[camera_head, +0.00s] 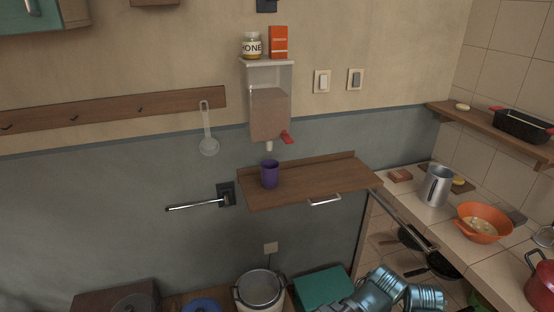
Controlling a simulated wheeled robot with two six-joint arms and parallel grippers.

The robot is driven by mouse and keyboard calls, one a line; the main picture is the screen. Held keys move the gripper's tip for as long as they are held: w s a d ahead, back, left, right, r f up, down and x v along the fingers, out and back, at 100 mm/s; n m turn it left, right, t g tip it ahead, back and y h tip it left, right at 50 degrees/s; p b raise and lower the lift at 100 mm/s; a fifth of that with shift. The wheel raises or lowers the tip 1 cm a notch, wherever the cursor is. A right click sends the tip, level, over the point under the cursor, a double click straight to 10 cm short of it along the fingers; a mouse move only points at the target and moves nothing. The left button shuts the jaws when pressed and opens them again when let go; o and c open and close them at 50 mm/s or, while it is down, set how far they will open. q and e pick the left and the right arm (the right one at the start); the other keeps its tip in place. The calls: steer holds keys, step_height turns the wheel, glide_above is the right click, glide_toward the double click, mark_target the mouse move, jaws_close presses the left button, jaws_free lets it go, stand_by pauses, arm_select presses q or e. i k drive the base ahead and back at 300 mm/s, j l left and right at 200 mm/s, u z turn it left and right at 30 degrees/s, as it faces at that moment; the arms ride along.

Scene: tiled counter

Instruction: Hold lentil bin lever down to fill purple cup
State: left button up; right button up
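The lentil bin (269,113) is a clear wall dispenser, largely filled with brown contents. Its pale spout (269,146) points down at the bottom, and its red lever (287,137) sticks out at the lower right. The purple cup (269,176) stands upright on the wooden shelf (325,182), below the spout with a gap between them. I cannot see inside the cup or any stream from the spout. Neither gripper's fingers show. Shiny blue-grey metal segments at the bottom edge look like part of my arm, apart from bin and cup.
A honey jar (251,46) and an orange box (279,42) stand on top of the bin. A metal bar (197,205) juts from the wall left of the shelf. The counter at right holds a metal pitcher (436,186) and an orange colander (481,222). The shelf's right part is clear.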

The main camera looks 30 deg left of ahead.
mark_target(285, 137)
steer(key=i+j+u, duration=0.1)
steer(key=u, duration=1.5)
